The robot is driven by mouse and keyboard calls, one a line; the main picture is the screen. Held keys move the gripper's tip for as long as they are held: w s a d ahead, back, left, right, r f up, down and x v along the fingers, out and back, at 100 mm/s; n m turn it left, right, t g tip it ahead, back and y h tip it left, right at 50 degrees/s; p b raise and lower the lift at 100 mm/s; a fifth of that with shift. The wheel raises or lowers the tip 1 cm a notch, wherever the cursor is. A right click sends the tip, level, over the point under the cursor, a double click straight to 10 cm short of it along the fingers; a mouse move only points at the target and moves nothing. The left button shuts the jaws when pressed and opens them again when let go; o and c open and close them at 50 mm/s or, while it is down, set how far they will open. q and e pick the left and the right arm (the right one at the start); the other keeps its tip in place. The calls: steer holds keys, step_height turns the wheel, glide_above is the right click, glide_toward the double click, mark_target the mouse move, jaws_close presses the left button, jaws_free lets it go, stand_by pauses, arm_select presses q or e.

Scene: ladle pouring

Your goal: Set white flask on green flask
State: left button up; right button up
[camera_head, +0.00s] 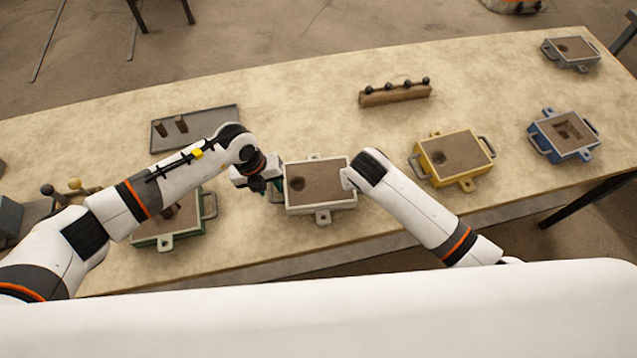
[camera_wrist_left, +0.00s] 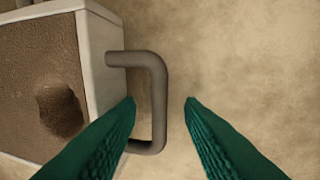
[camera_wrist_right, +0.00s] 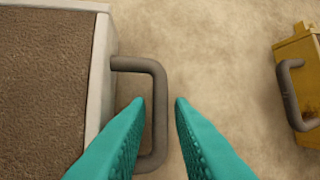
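The white flask (camera_head: 322,207), a sand-filled box with a hole, stands on the table in the middle of the head view. Its side handles show in the left wrist view (camera_wrist_left: 157,85) and right wrist view (camera_wrist_right: 155,80). The green flask (camera_head: 187,236) stands left of it, partly hidden under my left arm. My left gripper (camera_wrist_left: 160,103) is open at the white flask's left handle, and my right gripper (camera_wrist_right: 160,103) is open at its right handle. Each handle's bar appears between the fingertips; I cannot tell if they touch it.
The yellow flask (camera_head: 466,176) stands to the right, with the blue flask (camera_head: 543,140) and a grey flask (camera_head: 586,66) farther right. A grey tray with pegs (camera_head: 212,122) and a wooden block with black knobs (camera_head: 396,97) lie behind. Tools lie at far left.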

arm_select(q)
steer(key=c, duration=0.5)
arm_select(e)
jaws_close()
arm_select(q)
jaws_close()
steer(key=shift+w+r, duration=0.1)
arm_select(e)
steer(key=shift+w+r, duration=0.1)
steer(key=shift+r, duration=0.05)
